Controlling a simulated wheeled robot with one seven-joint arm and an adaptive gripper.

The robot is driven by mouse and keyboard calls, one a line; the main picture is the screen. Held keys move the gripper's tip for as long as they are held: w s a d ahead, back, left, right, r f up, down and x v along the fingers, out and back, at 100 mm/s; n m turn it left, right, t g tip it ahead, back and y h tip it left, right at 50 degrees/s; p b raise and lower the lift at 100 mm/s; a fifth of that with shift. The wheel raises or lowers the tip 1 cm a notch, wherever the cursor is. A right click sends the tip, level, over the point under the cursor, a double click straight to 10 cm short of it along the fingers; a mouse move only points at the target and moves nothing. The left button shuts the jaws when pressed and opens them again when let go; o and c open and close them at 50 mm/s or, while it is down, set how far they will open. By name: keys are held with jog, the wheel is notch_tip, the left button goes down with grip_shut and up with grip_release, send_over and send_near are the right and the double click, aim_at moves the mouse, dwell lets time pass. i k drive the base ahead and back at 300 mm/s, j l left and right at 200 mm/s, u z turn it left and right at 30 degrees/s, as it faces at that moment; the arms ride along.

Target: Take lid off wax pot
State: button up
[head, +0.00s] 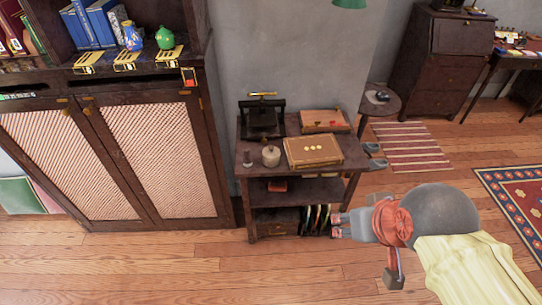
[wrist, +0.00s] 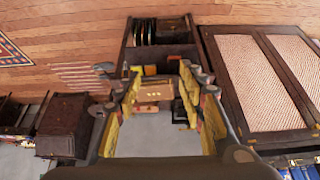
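The wax pot (head: 271,156) is a small pale, rounded pot with a narrow top, standing on the dark side table (head: 241,166) in the head view. Its lid (head: 270,149) appears to be on it, small at this size. My gripper (head: 338,225) is in front of the table's lower right side, below the tabletop and apart from the pot. In the upside-down wrist view, the gripper's fingers (wrist: 161,82) are spread wide with nothing held between them. A small pale shape beside the right finger may be the pot; I cannot tell.
A wooden box (head: 313,151) lies right of the pot, and a small stamp-like item (head: 248,159) stands left. A black press (head: 263,120) and a second box (head: 324,121) are behind. A tall cabinet (head: 113,150) stands left. Open floor lies in front.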

aim_at(271, 151)
jog(key=i+j+u, duration=0.45)
jog(key=i+j, duration=0.7)
jog(key=i, duration=0.1)
